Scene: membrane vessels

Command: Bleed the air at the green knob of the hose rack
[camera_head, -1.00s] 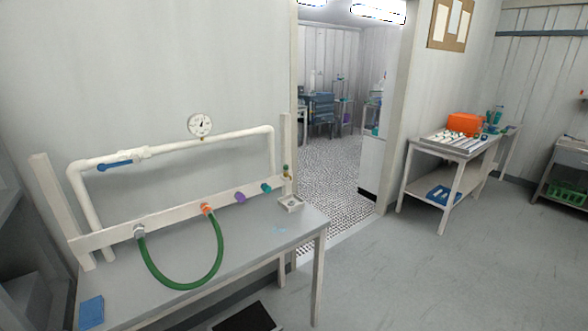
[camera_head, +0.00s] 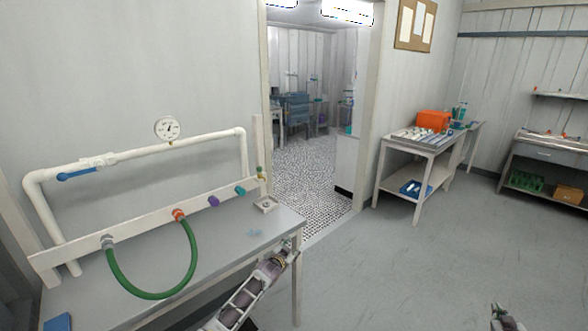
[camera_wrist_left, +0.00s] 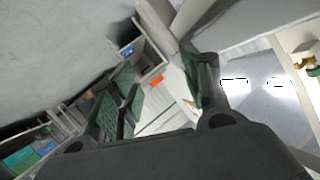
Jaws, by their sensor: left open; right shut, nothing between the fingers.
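The hose rack (camera_head: 150,215) stands on a grey table against the wall, with a green hose (camera_head: 185,270) looped between two of its ports. At its right end is a small brass valve with a green knob (camera_head: 260,170). The brass and green fitting (camera_wrist_left: 309,64) also shows at the right edge of the left wrist view. My left gripper (camera_head: 289,247) is open and empty at the table's front right corner, apart from the knob. Its spread fingers (camera_wrist_left: 160,72) show in the left wrist view. My right gripper (camera_head: 504,318) is shut and empty at the bottom right, partly cut off.
A small square dish (camera_head: 265,205) sits on the table below the knob. A pressure gauge (camera_head: 167,129) and a blue-handled valve (camera_head: 78,173) are on the white pipe. A side table with an orange box (camera_head: 432,121) stands right of the doorway. The floor between is clear.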

